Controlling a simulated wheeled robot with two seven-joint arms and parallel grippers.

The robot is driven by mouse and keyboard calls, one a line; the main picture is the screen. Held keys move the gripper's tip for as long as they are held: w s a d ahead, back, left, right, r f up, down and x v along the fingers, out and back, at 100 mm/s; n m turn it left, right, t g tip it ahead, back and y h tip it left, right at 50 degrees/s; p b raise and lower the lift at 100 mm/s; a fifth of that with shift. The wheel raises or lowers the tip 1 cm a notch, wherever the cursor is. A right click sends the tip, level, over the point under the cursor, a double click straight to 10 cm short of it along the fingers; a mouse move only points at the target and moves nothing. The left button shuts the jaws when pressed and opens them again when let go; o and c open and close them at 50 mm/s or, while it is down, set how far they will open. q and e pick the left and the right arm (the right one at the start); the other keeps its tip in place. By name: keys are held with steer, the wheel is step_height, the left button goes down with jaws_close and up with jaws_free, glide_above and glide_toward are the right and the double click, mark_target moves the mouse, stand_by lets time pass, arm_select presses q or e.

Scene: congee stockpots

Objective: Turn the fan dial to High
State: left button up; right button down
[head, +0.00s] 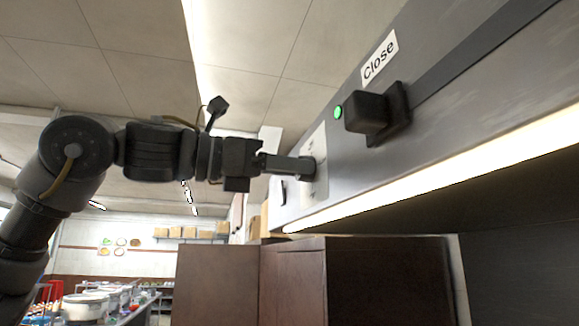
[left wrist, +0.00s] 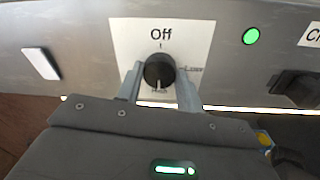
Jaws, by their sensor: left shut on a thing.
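The fan dial (left wrist: 158,70) is a round black knob on a white plate (left wrist: 190,38) in the left wrist view. The plate reads "Off" above the knob and "Low" to its right. A word below the knob is small and partly covered; it looks like "High". A pale line on the knob's lower part points down toward that word. My left gripper (head: 305,168) reaches the plate (head: 318,142) in the head view and is shut on the dial, one finger on each side. In the head view the fingers mostly hide the dial. My right gripper is not in view.
On the same grey hood panel are a green light (head: 338,112), a black square knob (head: 368,112) and a "Close" label (head: 380,57). A lit strip (head: 430,177) runs along the hood's lower edge. A pale switch (left wrist: 41,63) is left of the dial plate.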

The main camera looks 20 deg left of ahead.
arm_select(q)
steer(key=o, duration=1)
steer(key=shift+f, duration=0.1)
steer(key=b+v, duration=0.3)
steer(key=v, duration=0.8)
steer(key=shift+b, duration=0.4)
